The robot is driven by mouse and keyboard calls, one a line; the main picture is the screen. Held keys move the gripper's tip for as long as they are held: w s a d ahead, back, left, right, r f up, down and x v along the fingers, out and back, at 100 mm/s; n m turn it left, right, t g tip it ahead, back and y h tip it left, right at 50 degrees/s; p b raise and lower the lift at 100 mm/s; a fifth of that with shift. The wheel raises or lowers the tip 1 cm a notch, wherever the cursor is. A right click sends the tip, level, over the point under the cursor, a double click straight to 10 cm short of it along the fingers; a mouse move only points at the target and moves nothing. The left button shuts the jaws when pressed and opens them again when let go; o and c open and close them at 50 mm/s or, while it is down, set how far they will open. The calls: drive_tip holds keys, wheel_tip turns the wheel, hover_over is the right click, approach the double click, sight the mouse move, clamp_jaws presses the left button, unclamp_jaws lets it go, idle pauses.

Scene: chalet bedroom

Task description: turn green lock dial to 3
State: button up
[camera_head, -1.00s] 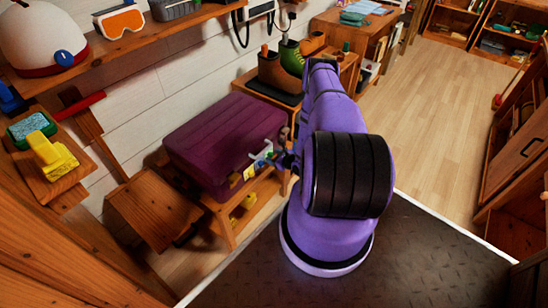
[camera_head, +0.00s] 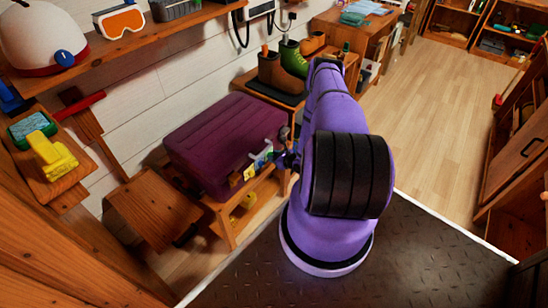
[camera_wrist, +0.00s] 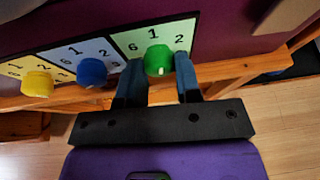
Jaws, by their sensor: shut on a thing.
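The green lock dial (camera_wrist: 159,60) is a round knob on a pale green plate (camera_wrist: 125,48) in the wrist view. The plate is on the front of a maroon suitcase (camera_head: 222,138). In the head view my gripper is small beside the suitcase front, and the dial cannot be made out clearly.
A blue dial (camera_wrist: 92,71) and a yellow dial (camera_wrist: 37,83) sit to the left on the same front. The suitcase lies on a wooden bench (camera_head: 229,232). Boots (camera_head: 280,75) stand behind it. Open floor (camera_head: 440,120) lies to the right.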

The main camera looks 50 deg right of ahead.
drive_tip(key=m+t+y, duration=0.1)
drive_tip(key=m+y, duration=0.1)
drive_tip(key=m, duration=0.3)
drive_tip(key=m+t+y, duration=0.1)
drive_tip(key=m+y, duration=0.2)
drive_tip(key=m, duration=0.3)
drive_tip(key=m+t+y, duration=0.1)
drive_tip(key=m+y, duration=0.2)
drive_tip(key=m, duration=0.3)
drive_tip(key=shift+d+f+t, duration=0.3)
drive_tip(key=shift+d, duration=0.1)
idle(0.6)
drive_tip(key=o, duration=0.9)
drive_tip(key=v, duration=1)
drive_tip(key=shift+s+d+f, duration=0.15)
drive_tip(key=shift+s+d, duration=0.1)
drive_tip(key=shift+s, duration=0.05)
